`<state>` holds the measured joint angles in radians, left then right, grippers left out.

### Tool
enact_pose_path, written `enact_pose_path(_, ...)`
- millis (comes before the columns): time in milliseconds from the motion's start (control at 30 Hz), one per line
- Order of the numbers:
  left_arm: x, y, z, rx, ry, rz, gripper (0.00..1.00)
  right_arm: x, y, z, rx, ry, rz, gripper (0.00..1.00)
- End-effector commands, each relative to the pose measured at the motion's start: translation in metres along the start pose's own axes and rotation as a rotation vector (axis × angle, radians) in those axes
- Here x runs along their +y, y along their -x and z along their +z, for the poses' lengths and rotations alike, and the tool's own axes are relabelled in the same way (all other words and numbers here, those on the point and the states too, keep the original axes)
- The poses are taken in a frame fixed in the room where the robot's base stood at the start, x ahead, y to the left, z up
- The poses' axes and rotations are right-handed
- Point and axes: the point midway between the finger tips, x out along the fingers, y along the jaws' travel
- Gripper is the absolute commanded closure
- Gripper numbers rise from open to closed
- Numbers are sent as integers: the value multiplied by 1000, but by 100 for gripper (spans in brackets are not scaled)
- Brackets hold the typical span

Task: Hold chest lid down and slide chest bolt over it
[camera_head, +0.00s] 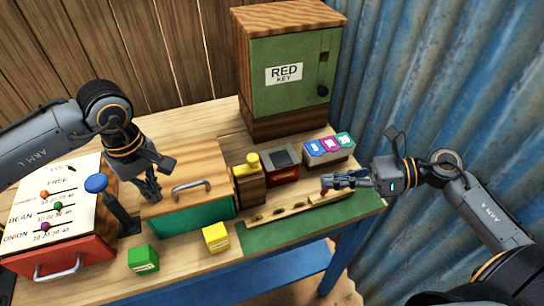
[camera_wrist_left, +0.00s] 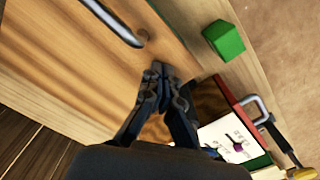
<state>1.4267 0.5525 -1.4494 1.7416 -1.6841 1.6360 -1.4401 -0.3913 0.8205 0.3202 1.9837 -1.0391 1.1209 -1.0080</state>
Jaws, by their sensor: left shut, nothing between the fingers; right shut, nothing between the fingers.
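The chest (camera_head: 195,218) has a green front and a wooden lid (camera_head: 205,165) with a grey bar handle (camera_head: 190,187). The lid looks shut. A yellow knob (camera_head: 252,160) on a wooden block stands right beside the chest; it may be the chest bolt. My left gripper (camera_head: 152,196) is shut and empty at the lid's left front part, left of the handle. The left wrist view shows its fingertips (camera_wrist_left: 160,70) over the lid (camera_wrist_left: 75,70); I cannot tell whether they touch it. My right gripper (camera_head: 328,182) is shut and empty at the right, away from the chest.
A red box (camera_head: 85,252) with a slider board and a blue-knobbed lever (camera_head: 96,184) stand left. Green (camera_head: 143,258) and yellow (camera_head: 215,237) blocks lie in front. A wooden strip (camera_head: 290,208) lies on a green mat (camera_head: 270,235) below my right gripper. A green-doored cabinet (camera_head: 290,95) stands behind.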

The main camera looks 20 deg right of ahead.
Motion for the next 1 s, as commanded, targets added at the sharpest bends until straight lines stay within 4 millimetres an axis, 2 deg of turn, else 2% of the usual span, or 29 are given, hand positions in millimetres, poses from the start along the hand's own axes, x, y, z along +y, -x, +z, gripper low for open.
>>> enact_pose_path(33, 0, -1, 0, -1, 0, -1, 100, -4, 4, 15, -26, 80, -13, 100)
enact_pose_path(133, 0, -1, 0, -1, 0, -1, 100, -9, 11, 35, -62, 198, -35, 100)
enact_pose_path(233, 0, -1, 0, -1, 0, -1, 100, -12, 14, 47, -83, 266, -48, 100)
enact_pose_path(367, 0, -1, 0, -1, 0, -1, 100, -12, 8, 52, -90, 293, -51, 100)
enact_pose_path(467, 0, -1, 0, -1, 0, -1, 100, -13, -5, 53, -90, 294, -50, 100)
enact_pose_path(800, 0, -1, 0, -1, 0, -2, 100, -16, -72, 60, -92, 291, -50, 100)
enact_pose_path(1000, 0, -1, 0, -1, 0, -2, 100, -17, -105, 63, -91, 291, -52, 100)
